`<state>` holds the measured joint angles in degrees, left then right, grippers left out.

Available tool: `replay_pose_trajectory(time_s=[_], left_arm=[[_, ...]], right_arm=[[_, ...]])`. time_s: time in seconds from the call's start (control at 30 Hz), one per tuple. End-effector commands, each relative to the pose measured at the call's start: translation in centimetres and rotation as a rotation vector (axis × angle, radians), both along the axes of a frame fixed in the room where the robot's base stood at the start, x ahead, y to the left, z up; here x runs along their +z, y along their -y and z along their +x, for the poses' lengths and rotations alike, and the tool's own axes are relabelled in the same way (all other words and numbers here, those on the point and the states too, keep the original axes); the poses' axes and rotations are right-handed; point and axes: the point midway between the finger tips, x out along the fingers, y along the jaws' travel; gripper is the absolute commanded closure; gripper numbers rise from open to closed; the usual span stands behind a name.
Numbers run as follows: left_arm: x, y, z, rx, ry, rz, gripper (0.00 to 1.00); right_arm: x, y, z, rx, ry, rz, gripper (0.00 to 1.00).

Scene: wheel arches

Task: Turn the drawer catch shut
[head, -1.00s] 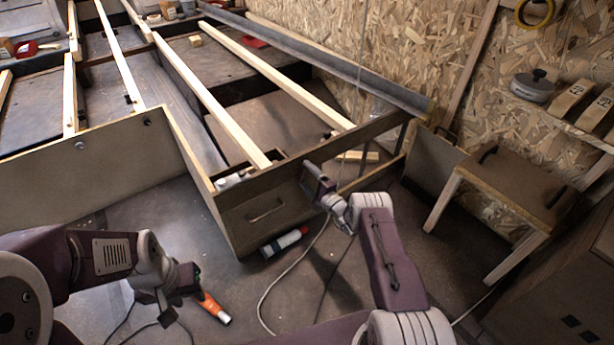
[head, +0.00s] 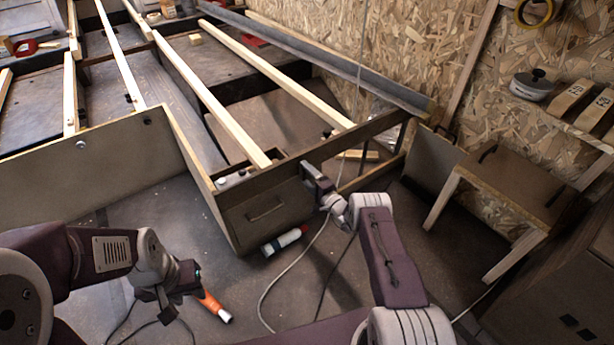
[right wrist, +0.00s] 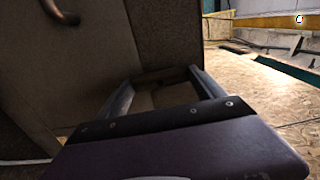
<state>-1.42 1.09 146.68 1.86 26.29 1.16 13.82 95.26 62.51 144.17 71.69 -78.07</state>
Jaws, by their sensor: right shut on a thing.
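The drawer front (head: 240,222) with its bar handle (head: 264,209) sits in the end of the wooden frame and looks closed. In the right wrist view the drawer front (right wrist: 35,80) and part of its handle (right wrist: 60,12) fill the left side. My right gripper (head: 310,176) is at the drawer's right edge, shut on what I take to be the drawer catch. The catch itself is hidden by the gripper, so its turn cannot be read. My left gripper (head: 178,297) hangs low at the left near an orange tool (head: 212,305); its jaws are unclear.
Long pale slats (head: 210,105) lie across the frame.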

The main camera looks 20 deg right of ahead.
Motion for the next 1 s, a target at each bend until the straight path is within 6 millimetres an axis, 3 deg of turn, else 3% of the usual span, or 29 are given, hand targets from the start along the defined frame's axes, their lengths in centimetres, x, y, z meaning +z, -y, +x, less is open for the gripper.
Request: replay_pose_trajectory(time_s=[0.07,0.1,0.17,0.43,0.7,0.83,1.0], left_arm=[[0.0,0.0,0.0,0.0,0.0,0.0,0.64],[0.0,0.0,0.0,0.0,0.0,0.0,0.64],[0.0,0.0,0.0,0.0,0.0,0.0,0.64],[0.7,0.0,0.0,0.0,0.0,0.0,0.64],[4.8,0.0,0.0,0.0,0.0,0.0,0.64],[5.6,0.0,0.0,0.0,0.0,0.0,0.64],[5.8,0.0,0.0,0.0,0.0,0.0,0.64]], right_arm=[[-0.2,0.0,-0.1,0.0,-0.003,-0.002,0.62],[-0.2,0.0,-0.1,0.0,-0.003,-0.002,0.11],[-0.2,0.0,-0.1,0.0,-0.003,-0.002,0.0],[0.2,0.2,-0.5,-0.001,-0.003,0.0,0.0],[0.5,2.2,-5.9,-0.003,-0.008,0.0,0.0],[0.2,2.9,-7.8,-0.002,-0.005,-0.001,0.0],[-0.1,3.1,-8.7,-0.001,-0.002,-0.001,0.0]])
